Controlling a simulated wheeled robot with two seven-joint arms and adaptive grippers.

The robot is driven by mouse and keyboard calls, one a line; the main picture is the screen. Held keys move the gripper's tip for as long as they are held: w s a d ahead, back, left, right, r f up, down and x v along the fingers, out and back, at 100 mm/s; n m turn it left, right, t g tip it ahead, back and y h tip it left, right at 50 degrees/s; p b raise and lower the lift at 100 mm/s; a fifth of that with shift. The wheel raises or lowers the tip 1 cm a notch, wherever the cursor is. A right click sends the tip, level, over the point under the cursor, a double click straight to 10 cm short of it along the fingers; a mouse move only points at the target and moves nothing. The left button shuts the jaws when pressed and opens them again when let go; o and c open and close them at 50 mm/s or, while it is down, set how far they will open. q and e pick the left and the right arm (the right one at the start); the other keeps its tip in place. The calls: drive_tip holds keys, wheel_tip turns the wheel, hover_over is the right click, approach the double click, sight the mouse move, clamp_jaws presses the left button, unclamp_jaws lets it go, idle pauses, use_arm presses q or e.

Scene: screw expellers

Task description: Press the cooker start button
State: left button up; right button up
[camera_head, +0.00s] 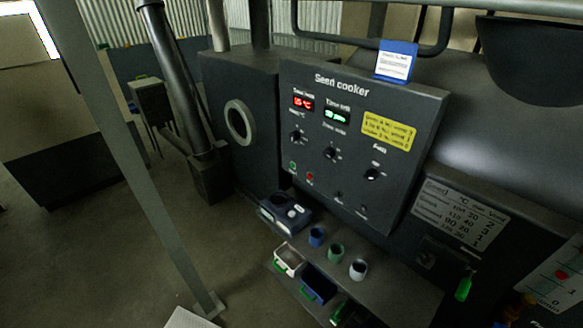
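The seed cooker's dark control panel (350,187) stands upright in the middle of the view, tilted in the picture. A small green button (293,166) sits low on its left side, with a small red button (310,176) just to the right. The green one looks like the start button, but its label is too small to read. Above them are a red display (304,103), a green display (337,116) and several black knobs. Neither of my grippers is in view.
A shelf below the panel holds a grey device (286,213), a blue cup (316,237), a green cup (336,252) and a pale cup (358,269). Small bins sit under its front edge. A slanted grey post (125,150) stands at left. Floor between is clear.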

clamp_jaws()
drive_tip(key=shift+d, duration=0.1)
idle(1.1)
